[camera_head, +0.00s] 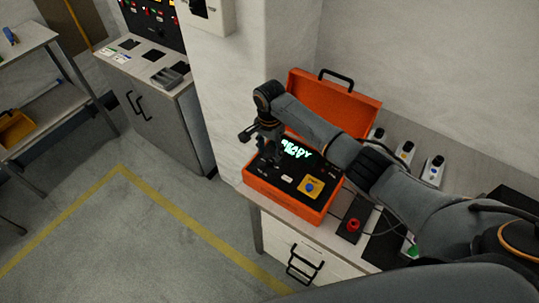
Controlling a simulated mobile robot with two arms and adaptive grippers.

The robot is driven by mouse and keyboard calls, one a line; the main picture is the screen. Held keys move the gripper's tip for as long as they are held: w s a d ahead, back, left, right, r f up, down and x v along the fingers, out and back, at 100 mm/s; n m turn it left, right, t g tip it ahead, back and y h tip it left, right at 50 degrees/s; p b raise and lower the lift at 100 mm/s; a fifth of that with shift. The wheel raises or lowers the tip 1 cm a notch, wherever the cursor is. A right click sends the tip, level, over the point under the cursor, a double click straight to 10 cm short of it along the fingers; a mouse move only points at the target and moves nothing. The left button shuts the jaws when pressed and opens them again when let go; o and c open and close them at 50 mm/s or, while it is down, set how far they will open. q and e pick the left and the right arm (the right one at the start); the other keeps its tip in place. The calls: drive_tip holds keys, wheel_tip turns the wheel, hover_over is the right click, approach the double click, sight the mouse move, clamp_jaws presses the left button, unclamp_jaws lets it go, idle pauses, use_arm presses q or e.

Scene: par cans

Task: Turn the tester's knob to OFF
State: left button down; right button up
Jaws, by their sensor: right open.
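The tester (282,194) is an open orange case on the bench, with its lid raised at the back. Its black panel has a lit green display reading READY, partly covered by my right arm. A blue round control (309,187) sits on a yellow plate at the panel's right; I cannot tell whether it is a knob or a button. My right gripper (258,146) is open and empty, above the panel's left back part. It hides some of the panel there, and no OFF mark is readable. My left gripper is not in view.
A red button on a black box (353,225) stands right of the tester. Several white handheld devices (405,152) line the bench's back. A wall pillar (229,80) rises close behind and left of the gripper. The floor at left is clear, with yellow tape.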

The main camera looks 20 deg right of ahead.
sight(269, 160)
drive_tip(key=shift+f, duration=2.05)
drive_tip(key=shift+c, duration=0.4)
clamp_jaws()
